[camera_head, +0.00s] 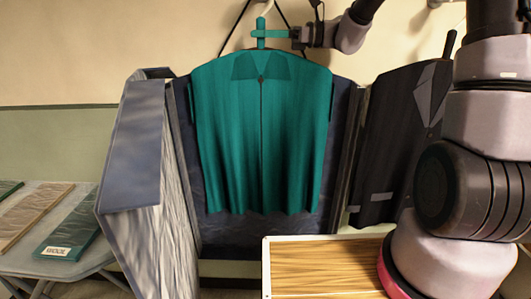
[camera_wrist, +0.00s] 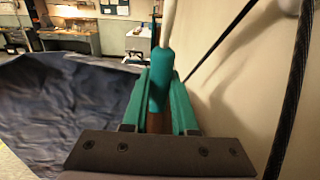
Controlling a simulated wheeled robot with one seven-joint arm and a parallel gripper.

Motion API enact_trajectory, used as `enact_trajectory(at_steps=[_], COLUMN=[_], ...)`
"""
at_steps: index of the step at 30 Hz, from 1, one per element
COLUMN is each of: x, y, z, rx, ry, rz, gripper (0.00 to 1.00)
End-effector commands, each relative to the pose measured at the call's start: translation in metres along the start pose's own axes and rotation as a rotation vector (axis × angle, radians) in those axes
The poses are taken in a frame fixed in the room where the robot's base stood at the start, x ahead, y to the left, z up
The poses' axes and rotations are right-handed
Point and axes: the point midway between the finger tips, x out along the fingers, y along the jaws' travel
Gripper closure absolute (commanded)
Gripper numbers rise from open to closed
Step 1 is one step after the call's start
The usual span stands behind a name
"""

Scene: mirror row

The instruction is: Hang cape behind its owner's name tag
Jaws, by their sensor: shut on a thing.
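A teal cape (camera_head: 262,135) hangs upright on a hanger in the middle of the head view, with a dark line down its front. My gripper (camera_head: 262,33) is at the top of it, shut on the teal neck of the hanger (camera_wrist: 160,75). In the wrist view the teal fingers (camera_wrist: 158,100) close around that neck, and a pale hook rises above it. No name tag with a person's name is readable in either view.
A large dark blue lined case or garment (camera_head: 140,140) stands open behind and left of the cape. A black garment (camera_head: 395,130) hangs at right. A wooden-topped surface (camera_head: 325,262) is in front.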

Motion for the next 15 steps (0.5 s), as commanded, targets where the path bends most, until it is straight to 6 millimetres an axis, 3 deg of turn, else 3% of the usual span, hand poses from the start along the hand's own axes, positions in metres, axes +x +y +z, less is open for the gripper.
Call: enact_trajectory(at_steps=[15], x=[0.0001], y=[-0.0001], z=[-0.0057], rx=[0.0], ry=[-0.001], rz=[0.0], gripper=[1.0])
